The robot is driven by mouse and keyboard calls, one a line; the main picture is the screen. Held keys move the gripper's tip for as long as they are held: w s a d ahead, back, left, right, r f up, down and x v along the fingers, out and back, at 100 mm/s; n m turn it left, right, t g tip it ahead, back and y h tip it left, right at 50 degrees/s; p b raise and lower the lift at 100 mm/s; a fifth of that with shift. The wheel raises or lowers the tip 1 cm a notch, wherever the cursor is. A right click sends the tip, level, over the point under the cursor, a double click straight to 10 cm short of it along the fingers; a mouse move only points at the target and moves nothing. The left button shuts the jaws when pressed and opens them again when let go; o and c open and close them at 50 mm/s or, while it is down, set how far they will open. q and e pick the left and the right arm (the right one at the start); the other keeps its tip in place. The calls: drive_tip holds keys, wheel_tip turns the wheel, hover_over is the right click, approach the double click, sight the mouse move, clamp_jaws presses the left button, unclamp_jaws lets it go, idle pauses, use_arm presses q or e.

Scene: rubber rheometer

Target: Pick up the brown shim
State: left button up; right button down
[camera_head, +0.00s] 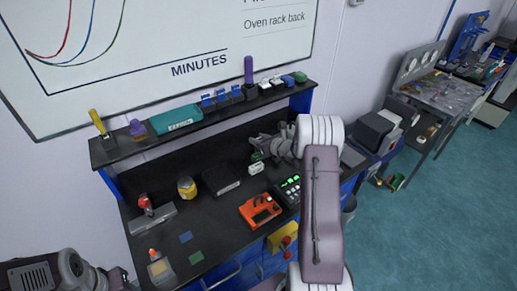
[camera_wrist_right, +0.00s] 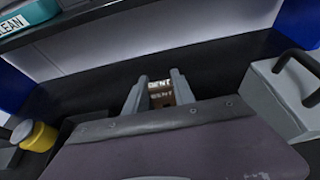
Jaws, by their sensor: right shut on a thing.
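In the right wrist view a small brown piece, which I take for the brown shim (camera_wrist_right: 162,101), sits between the two fingers of my right gripper (camera_wrist_right: 160,80). Pale lettering reading like "BENT" shows there. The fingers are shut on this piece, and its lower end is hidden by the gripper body. In the head view my right gripper (camera_head: 262,149) is over the back of the black bench, and the shim cannot be made out. My left gripper (camera_head: 118,277) is low at the left edge, and its jaws are too unclear to judge.
A white block (camera_head: 257,168) stands just below the right gripper. A shelf (camera_head: 155,144) runs above the bench's back.

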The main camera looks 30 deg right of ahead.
drive_tip(key=s+d+r+b, duration=0.1)
drive_tip(key=s+d+r, duration=0.6)
drive_tip(key=s, duration=0.2)
drive_tip(key=shift+d+b, duration=0.15)
drive_tip(key=shift+b, duration=0.15)
